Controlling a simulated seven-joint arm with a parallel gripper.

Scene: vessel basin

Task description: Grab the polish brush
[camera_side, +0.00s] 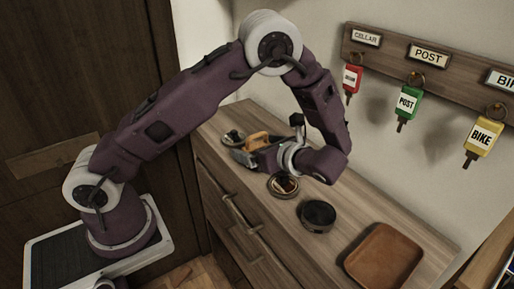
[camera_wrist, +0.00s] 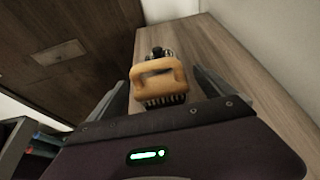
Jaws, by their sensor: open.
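The polish brush (camera_wrist: 160,80) has an orange-tan loop handle over dark bristles. In the wrist view it sits on the wooden cabinet top, between and just ahead of my two fingers. In the side view the brush (camera_side: 257,139) is at the far end of the cabinet, partly hidden by my gripper (camera_side: 256,154). In the wrist view my gripper (camera_wrist: 163,84) is open, with one finger on each side of the brush. Gaps show between the fingers and the brush, and nothing is held.
A round tin (camera_side: 233,137) lies beyond the brush. An open tin with brown contents (camera_side: 284,186), a dark round tin (camera_side: 318,215) and a brown leather tray (camera_side: 384,256) lie nearer. Tagged keys hang from a wall rack (camera_side: 440,62). The wall runs along the cabinet's back.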

